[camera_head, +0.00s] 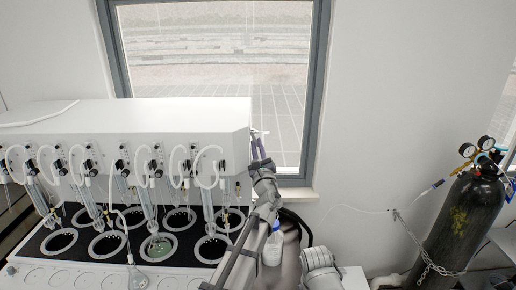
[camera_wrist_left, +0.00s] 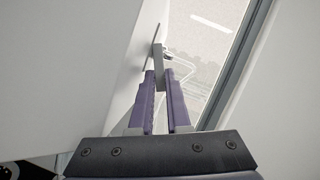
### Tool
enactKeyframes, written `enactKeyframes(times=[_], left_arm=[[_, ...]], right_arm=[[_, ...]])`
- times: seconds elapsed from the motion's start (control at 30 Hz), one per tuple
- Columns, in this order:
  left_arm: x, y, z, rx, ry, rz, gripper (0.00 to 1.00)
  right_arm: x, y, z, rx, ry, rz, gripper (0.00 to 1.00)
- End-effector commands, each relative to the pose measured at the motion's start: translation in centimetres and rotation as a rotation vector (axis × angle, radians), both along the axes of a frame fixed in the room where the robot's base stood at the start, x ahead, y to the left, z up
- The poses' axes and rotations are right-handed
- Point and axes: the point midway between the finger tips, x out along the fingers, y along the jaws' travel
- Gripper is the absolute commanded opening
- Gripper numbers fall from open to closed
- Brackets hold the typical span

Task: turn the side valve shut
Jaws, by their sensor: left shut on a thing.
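The side valve's flat grey lever (camera_wrist_left: 158,62) sticks out from the white side wall of the distiller (camera_wrist_left: 122,75) in the left wrist view. My left gripper (camera_wrist_left: 160,78) has its purple-grey fingers shut on this lever, one finger on each side near the tips. In the head view my left gripper (camera_head: 257,147) is at the right end of the white distiller housing (camera_head: 150,115), beside the window. The valve is small and mostly hidden there. My right gripper is not in view.
Several glass tubes and black ringed wells (camera_head: 107,244) line the distiller's front. A window frame (camera_head: 318,95) stands close right of the gripper. A chained black gas cylinder (camera_head: 462,225) stands at the far right.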

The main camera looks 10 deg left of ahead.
Motion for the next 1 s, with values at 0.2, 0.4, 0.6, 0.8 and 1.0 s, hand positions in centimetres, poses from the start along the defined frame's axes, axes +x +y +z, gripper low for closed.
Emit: enactKeyframes(times=[0.2,0.4,0.6,0.8,1.0], left_arm=[[0.0,0.0,0.0,-0.002,0.0,-0.001,0.32],[0.0,0.0,0.0,-0.004,-0.001,0.0,0.45],[0.0,0.1,0.0,-0.005,-0.001,0.002,0.45],[-0.1,0.2,-0.1,-0.005,-0.002,0.004,0.45],[-1.0,0.0,-0.5,-0.006,-0.001,0.004,0.45]], right_arm=[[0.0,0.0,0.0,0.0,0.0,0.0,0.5],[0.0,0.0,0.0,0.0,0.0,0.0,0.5],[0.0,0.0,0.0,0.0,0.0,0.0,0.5],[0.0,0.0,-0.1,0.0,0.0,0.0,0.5],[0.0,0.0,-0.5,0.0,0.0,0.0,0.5]])
